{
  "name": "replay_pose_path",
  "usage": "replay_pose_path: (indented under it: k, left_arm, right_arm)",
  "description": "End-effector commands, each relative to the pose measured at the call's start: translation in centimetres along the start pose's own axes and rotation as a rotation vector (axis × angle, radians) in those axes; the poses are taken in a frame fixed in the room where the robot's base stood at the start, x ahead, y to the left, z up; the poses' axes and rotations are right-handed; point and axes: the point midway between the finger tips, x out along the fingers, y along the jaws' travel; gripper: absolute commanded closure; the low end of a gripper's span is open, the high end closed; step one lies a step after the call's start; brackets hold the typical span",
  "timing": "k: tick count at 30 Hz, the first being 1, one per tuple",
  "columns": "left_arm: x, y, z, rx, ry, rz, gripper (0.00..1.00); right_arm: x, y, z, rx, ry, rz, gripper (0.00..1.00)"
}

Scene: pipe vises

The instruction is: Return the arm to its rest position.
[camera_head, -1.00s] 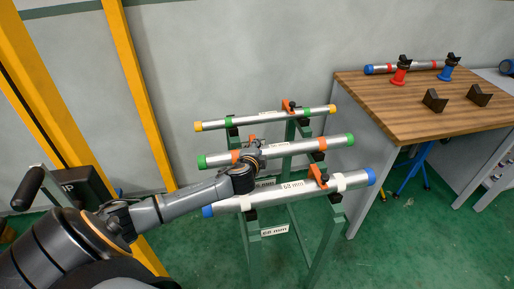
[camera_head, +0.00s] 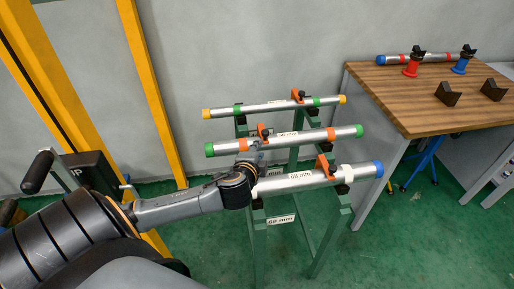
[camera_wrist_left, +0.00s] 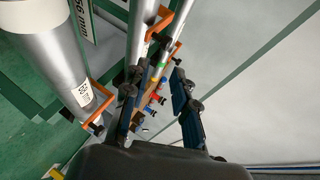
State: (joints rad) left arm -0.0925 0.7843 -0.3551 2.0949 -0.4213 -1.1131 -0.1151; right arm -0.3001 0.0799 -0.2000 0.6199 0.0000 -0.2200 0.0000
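My left arm reaches in from the left in the head view. Its gripper (camera_head: 252,165) is small and partly hidden by the wrist, in front of the middle pipe's left part. In the left wrist view the gripper (camera_wrist_left: 155,88) has its two fingers apart with no object held between them. A front pipe with a blue end (camera_head: 310,179), a middle pipe with green ends (camera_head: 290,140) and a back pipe with yellow ends (camera_head: 270,107) lie on green stands. The arm hides the front pipe's left end. My right gripper is not in view.
Orange clamps (camera_head: 323,166) sit at the pipes. A wooden workbench (camera_head: 405,100) at the right carries another pipe (camera_head: 395,59), red (camera_head: 411,68) and blue supports and two dark V-blocks (camera_head: 447,93). A yellow post (camera_head: 150,90) stands at the left.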

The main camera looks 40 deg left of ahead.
Motion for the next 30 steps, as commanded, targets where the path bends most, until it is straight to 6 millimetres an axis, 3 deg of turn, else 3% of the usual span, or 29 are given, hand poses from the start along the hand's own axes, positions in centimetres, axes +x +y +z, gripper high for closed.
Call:
replay_pose_path:
  k: [5,22,26,30]
  left_arm:
    - [-1.1,-0.1,0.0,0.0,0.0,-0.003,0.73]
    - [-1.2,0.1,-0.1,-0.007,-0.001,0.004,0.73]
    - [-2.9,3.3,-0.3,-0.103,-0.024,0.097,0.73]
    - [-7.5,9.6,-0.5,-0.317,-0.102,0.311,0.73]
  right_arm:
    - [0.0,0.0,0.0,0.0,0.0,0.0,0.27]
    - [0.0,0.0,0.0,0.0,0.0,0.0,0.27]
    - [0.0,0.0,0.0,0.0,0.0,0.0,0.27]
    - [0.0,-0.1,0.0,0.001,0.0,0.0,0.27]
